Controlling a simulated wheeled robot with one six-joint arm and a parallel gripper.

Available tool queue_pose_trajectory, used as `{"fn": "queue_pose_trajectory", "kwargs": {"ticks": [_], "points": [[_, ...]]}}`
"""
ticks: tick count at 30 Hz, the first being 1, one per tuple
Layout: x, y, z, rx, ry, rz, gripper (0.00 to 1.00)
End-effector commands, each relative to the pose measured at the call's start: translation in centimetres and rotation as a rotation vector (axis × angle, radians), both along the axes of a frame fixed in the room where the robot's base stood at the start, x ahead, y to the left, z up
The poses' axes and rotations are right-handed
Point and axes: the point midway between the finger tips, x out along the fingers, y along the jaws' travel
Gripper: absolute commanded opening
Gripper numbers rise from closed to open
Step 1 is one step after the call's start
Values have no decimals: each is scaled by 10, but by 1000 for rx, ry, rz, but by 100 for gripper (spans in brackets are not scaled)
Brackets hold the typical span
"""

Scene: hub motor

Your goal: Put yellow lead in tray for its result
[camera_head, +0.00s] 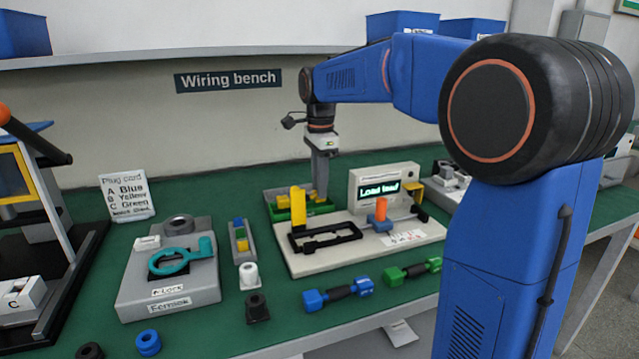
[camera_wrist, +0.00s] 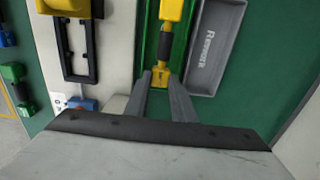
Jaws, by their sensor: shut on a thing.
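My gripper (camera_head: 320,190) is shut on the near yellow end of the yellow lead (camera_wrist: 165,40), which also shows at the fingertips in the wrist view (camera_wrist: 160,84). The lead has two yellow ends and a black middle. It lies along the green tray (camera_wrist: 149,45), within its walls; I cannot tell if it touches the floor. In the head view the green tray (camera_head: 318,210) is behind the tester, and the lead is mostly hidden by the gripper and fixture. Beside it is a grey tray marked Rework (camera_wrist: 213,50). The tester screen (camera_head: 380,189) reads "Load lead".
The tester's black frame (camera_head: 325,240) and raised yellow lever (camera_head: 298,205) stand close in front of the trays. A blue lead (camera_head: 338,293) and a green lead (camera_head: 412,270) lie on the bench's front. A ferrule fixture (camera_head: 170,275) and plug card (camera_head: 127,197) are at left.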

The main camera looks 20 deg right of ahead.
Motion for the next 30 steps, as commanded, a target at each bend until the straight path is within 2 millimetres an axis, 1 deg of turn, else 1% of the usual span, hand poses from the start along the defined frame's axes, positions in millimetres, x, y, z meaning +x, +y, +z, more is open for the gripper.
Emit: {"fn": "queue_pose_trajectory", "kwargs": {"ticks": [30], "points": [[0, 0, -16, 0, 0, 0, 0]]}}
